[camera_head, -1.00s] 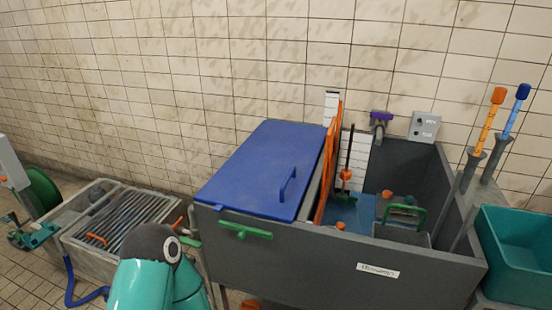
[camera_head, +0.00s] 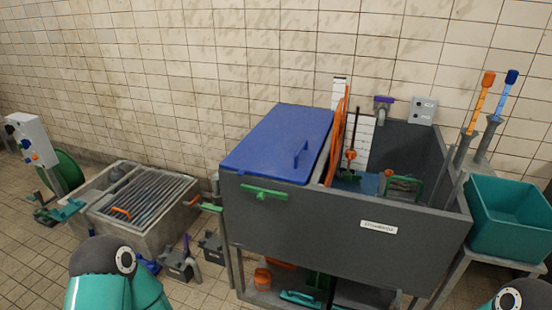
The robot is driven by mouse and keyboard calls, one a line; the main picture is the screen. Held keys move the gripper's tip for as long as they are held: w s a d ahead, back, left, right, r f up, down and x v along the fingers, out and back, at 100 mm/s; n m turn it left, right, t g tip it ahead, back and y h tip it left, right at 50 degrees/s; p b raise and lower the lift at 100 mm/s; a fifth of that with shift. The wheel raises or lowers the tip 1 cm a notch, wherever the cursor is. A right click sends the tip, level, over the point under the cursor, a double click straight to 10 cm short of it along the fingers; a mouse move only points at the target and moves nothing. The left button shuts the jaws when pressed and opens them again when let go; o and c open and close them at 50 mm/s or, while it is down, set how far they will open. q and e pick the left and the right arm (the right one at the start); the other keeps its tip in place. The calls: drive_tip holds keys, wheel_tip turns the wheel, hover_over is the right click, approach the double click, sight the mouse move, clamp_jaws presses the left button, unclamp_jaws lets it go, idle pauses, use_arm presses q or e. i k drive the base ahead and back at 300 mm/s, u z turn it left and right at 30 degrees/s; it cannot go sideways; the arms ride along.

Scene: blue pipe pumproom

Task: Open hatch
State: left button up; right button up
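A blue hatch lid (camera_head: 277,143) lies shut over the left part of a dark grey tank (camera_head: 330,228). A blue handle (camera_head: 300,154) stands up near the lid's right side. A green T-shaped handle (camera_head: 264,192) sits on the tank's front face below the lid's front edge. Teal and dark arm parts of mine show at the bottom left and the bottom right corner. Neither gripper is in view.
The tank's right part is open, with an orange panel (camera_head: 338,133) and a green-handled item (camera_head: 402,187) inside. A teal bin (camera_head: 507,220) stands at right. A grated concrete basin (camera_head: 143,207) stands at left. Several tools lie under the tank.

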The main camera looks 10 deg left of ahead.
sight(285, 146)
drive_tip(key=u, duration=0.25)
drive_tip(key=k, duration=0.7)
drive_tip(key=u, duration=0.7)
drive_tip(key=i, duration=1.45)
drive_tip(key=z, duration=0.75)
